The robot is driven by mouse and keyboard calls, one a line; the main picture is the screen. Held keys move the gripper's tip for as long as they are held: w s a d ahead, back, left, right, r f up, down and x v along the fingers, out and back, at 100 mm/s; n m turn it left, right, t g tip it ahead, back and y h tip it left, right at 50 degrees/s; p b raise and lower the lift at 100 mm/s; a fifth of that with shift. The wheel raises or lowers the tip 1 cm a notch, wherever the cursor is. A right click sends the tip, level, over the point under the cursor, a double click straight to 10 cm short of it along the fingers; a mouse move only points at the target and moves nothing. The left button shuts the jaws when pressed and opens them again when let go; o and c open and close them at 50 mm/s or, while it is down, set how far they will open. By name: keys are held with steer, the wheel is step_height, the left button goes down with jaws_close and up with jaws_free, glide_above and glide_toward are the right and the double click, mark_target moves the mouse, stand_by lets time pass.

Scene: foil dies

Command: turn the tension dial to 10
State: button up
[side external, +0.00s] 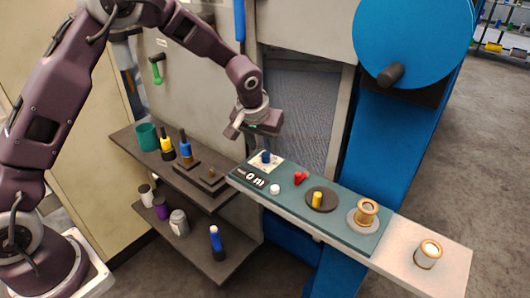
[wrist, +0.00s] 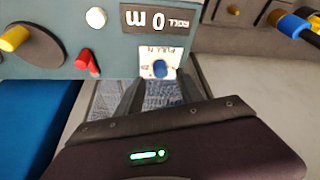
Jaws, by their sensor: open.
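A blue knob (side external: 265,157) stands on a white printed plate at the far left end of the teal panel (side external: 335,222). It also shows in the wrist view (wrist: 160,68), where the plate's small print is too blurred to read surely. I cannot tell for certain which knob is the tension dial. A yellow knob (side external: 317,199) sits on a dark disc (side external: 325,206) farther right. A black display (side external: 252,177) with white characters lies beside the blue knob's plate. My gripper (side external: 252,133) is open and empty, above and apart from the blue knob.
A red switch (side external: 300,177), a white button (side external: 275,189) and a spool (side external: 366,211) are on the panel. Another spool (side external: 428,254) stands on the pale shelf at right. Left shelves hold a green cup (side external: 146,136) and several bottles. A blue wheel (side external: 415,40) is above.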

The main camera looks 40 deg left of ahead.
mark_target(265, 154)
steer(key=x, duration=0.4)
jaws_close()
steer(key=shift+m, duration=0.3)
steer(key=m, duration=0.1)
steer(key=m+h, duration=0.1)
steer(key=m, duration=0.1)
steer(key=m+h, duration=0.1)
steer(key=shift+a+m, duration=0.25)
steer(key=shift+m, duration=0.15)
steer(key=shift+a+m+g+h, duration=0.1)
steer(key=shift+m+g+h, duration=0.45)
steer(key=shift+m, duration=1.65)
steer(key=shift+t+h, duration=0.35)
